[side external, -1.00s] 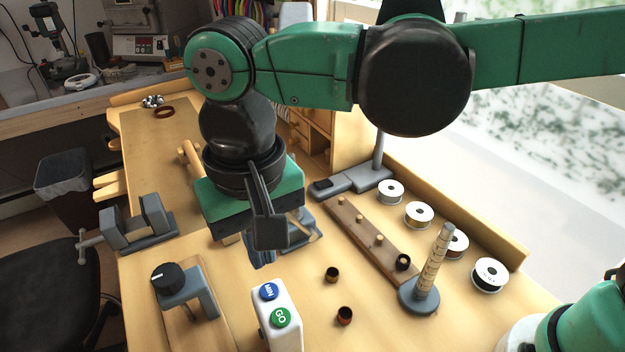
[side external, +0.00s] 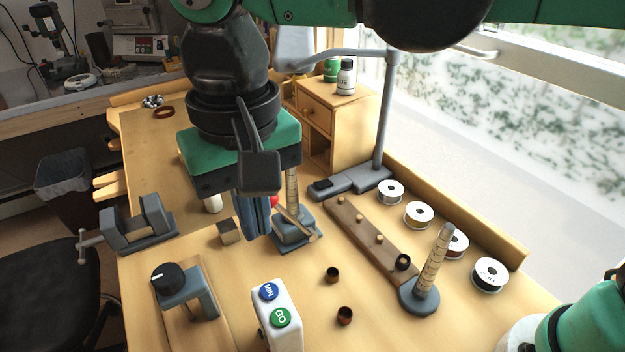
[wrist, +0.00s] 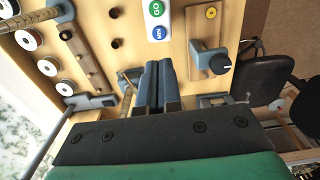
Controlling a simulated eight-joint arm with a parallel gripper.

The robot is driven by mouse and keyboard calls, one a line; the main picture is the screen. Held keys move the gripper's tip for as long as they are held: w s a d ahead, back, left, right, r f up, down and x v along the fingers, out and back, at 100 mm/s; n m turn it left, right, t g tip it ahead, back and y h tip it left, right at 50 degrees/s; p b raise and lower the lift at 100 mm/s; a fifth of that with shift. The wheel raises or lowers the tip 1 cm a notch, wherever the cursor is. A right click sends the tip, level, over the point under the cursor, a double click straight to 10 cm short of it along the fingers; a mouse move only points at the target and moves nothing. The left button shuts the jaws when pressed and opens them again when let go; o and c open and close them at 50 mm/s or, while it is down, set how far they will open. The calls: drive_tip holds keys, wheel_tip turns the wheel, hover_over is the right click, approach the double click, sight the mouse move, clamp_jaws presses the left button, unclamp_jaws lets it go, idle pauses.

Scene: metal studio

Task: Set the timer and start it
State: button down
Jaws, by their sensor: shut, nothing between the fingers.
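The timer is a white box (side external: 284,335) at the front of the bench, with a blue MIN button (side external: 269,292) and a green GO button (side external: 281,317) on top. In the wrist view the timer (wrist: 159,9) is at the top centre, with MIN (wrist: 159,33) and GO (wrist: 156,9) visible. No display can be seen on it. My gripper (side external: 257,237) is shut and empty, its blue-grey fingers pointing down. It hangs above the bench behind the timer, apart from it. In the wrist view the fingertips (wrist: 158,63) are below MIN.
A black knob (side external: 168,279) on a grey bracket is left of the timer. A grey stand (side external: 294,235) with a ringed post is close behind my fingers. Two small dark rings (side external: 332,274) lie to the right, near a ring mandrel (side external: 434,262), pegged board (side external: 355,228) and several spools.

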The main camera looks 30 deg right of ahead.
wheel_tip(320, 180, up, 5)
hover_over(270, 290)
idle(0.4)
wheel_tip(270, 290, down, 14)
drive_tip(key=shift+f, duration=0.1)
idle(0.4)
drive_tip(key=shift+f, duration=0.8)
drive_tip(key=shift+r, duration=0.15)
wheel_tip(270, 290, up, 9)
idle(0.4)
